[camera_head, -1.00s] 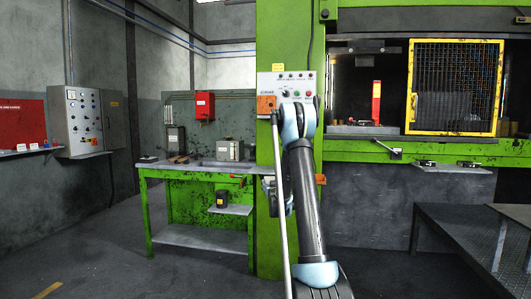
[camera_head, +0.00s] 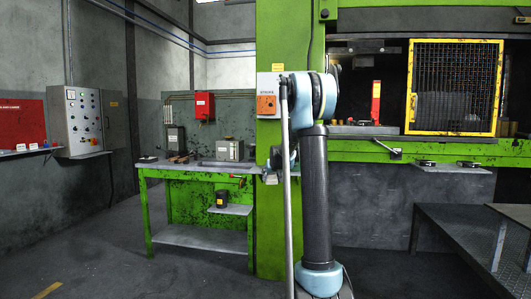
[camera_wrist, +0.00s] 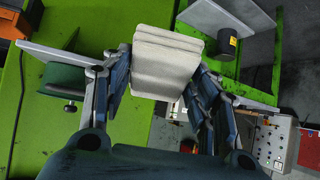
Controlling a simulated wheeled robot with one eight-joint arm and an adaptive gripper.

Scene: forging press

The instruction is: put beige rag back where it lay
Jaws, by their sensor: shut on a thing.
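The beige rag (camera_wrist: 165,62) is a folded, layered pad held between the fingers of my gripper (camera_wrist: 165,80) in the wrist view. My gripper is shut on it from both sides. The rag is up in the air, in front of green metal surfaces. In the head view my arm stands in front of the green press column, and the rag and the gripper's fingers are hidden behind it or too small to make out.
A green workbench (camera_head: 200,170) with tools and boxes stands left of the column. A dark can (camera_head: 221,199) sits on a small side shelf (camera_head: 237,210); the can also shows in the wrist view (camera_wrist: 225,45). A yellow mesh guard (camera_head: 455,88) is at right.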

